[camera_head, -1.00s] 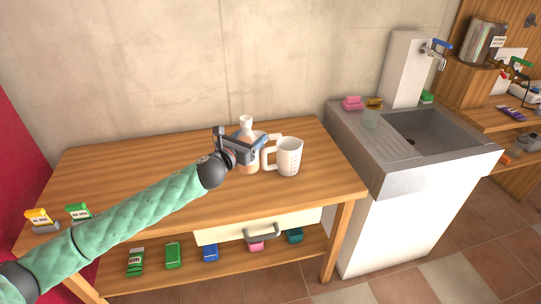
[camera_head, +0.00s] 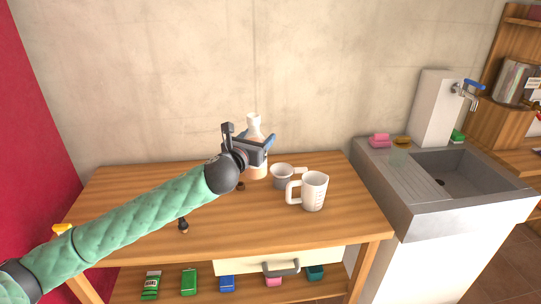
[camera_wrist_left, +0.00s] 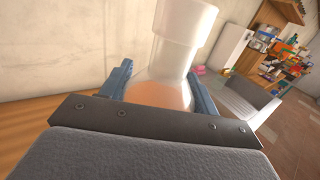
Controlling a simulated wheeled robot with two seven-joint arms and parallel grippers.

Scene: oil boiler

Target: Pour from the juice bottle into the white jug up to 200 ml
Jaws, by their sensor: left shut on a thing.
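The juice bottle (camera_head: 253,127) has a pale neck and peach-coloured juice in its lower part. It stands nearly upright in my left gripper (camera_head: 261,149), which is shut around its body. The bottle appears raised off the table, behind and left of the white jug. In the left wrist view the bottle (camera_wrist_left: 180,45) fills the middle, between the blue fingers (camera_wrist_left: 160,88). The white jug (camera_head: 314,191) stands upright on the wooden table, its handle to the left and faint marks on its side. Its contents cannot be made out. My right gripper is out of view.
A greyish cup (camera_head: 282,177) with a handle stands close behind the jug. A small dark object (camera_head: 183,226) lies on the table (camera_head: 150,195), left of these. A grey sink (camera_head: 450,175) adjoins at right. Several coloured packets lie on the lower shelf. The table's left part is mostly clear.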

